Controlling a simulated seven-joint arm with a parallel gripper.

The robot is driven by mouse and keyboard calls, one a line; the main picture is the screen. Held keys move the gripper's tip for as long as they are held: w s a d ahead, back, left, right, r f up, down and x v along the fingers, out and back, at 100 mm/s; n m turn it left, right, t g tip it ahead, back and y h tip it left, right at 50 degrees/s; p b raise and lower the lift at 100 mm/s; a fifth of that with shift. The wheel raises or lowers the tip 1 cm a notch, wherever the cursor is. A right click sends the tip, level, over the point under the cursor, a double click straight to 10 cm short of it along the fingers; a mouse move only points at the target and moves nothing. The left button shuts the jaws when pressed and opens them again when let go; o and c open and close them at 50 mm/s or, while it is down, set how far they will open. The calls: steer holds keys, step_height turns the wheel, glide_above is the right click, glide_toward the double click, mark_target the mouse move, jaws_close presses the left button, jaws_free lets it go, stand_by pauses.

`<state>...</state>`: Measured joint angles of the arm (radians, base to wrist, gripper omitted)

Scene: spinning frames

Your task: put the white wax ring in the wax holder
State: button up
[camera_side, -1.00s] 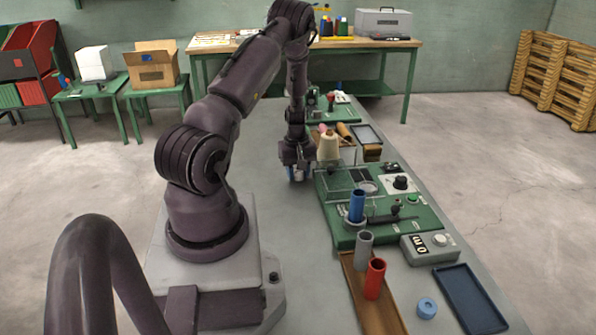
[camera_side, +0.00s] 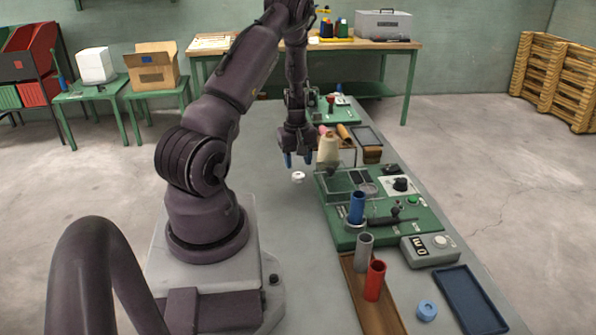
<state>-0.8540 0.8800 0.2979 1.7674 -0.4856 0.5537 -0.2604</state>
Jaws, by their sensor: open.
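The white wax ring (camera_side: 298,176) lies flat on the grey table, left of the green machine base. My gripper (camera_side: 298,159) is above it and apart from it, pointing down, with its two blue fingertips spread and nothing between them. I cannot tell for sure which part is the wax holder. A small round grey part (camera_side: 368,189) sits on the green machine base (camera_side: 340,237), but it is too small to make out.
A cream thread cone (camera_side: 328,149) stands close to the right of my gripper. Blue (camera_side: 357,207), grey (camera_side: 364,250) and red (camera_side: 374,280) tubes stand nearer the camera. A blue ring (camera_side: 427,310) lies beside a dark tray (camera_side: 470,299). The table left of the machine is clear.

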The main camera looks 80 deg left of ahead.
mark_target(297, 175)
step_height(297, 175, up, 7)
steer(key=w+d+r+m+t, duration=0.2)
steer(key=w+d+r+m, duration=0.4)
steer(key=d+r, duration=0.4)
steer(key=s+d+r+m+t, duration=0.1)
steer(key=d+r+m, duration=0.4)
steer(key=d, duration=0.7)
steer(key=s+d+r+m+t, duration=0.1)
steer(key=d+r+m, duration=0.5)
steer(key=d, duration=0.5)
steer(key=shift+s+d+r+t, duration=0.3)
steer(key=shift+s+d+r, duration=0.1)
steer(key=shift+r, duration=0.45)
steer(key=shift+o, duration=0.3)
steer(key=s+d+m, duration=0.2)
steer(key=s+d, duration=0.1)
steer(key=shift+s+d+r+m+t, duration=0.15)
steer(key=shift+s+r+m+t, duration=0.1)
steer(key=shift+m+t, duration=0.15)
